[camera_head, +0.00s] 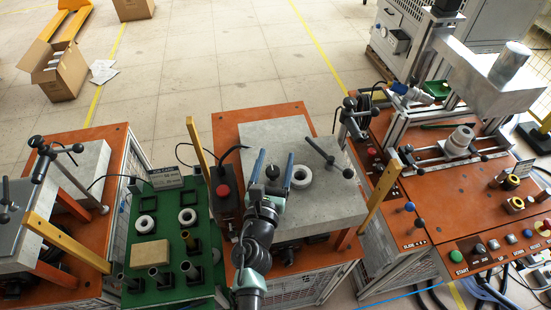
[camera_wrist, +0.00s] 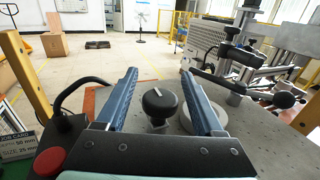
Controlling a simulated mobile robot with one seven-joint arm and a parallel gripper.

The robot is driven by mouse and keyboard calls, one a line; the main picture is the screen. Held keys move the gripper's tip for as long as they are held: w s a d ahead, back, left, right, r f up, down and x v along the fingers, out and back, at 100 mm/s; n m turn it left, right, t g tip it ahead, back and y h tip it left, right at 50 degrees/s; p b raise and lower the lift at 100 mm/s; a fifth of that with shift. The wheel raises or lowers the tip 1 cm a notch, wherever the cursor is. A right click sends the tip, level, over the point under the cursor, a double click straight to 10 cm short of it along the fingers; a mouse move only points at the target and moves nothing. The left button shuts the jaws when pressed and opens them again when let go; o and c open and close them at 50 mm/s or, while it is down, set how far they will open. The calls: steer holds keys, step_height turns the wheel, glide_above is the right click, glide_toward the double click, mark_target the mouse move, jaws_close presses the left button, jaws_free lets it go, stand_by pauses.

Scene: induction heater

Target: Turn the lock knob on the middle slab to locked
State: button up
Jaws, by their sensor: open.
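The middle slab (camera_head: 340,205) is a grey block on an orange-topped station. A round black knob (camera_wrist: 159,103) with a white mark on its top stands on the slab, and it also shows in the head view (camera_head: 272,172). My gripper (camera_head: 274,158) is open, with its two blue fingers on either side of the knob. In the wrist view both fingers of my gripper (camera_wrist: 159,78) appear apart from the knob. Whether the mark stands at locked cannot be read. My gripper's body hides part of the slab's left side.
A white ring (camera_head: 301,177) lies on the slab close to the right finger. A black bar handle (camera_head: 328,155) rises behind it. A red button box (camera_head: 223,191) stands left of the slab. Yellow posts (camera_head: 379,188) flank the slab. A green tray (camera_head: 155,252) stands at left.

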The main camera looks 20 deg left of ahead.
steer(key=shift+w, duration=0.1)
steer(key=shift+c, duration=0.2)
jaws_close()
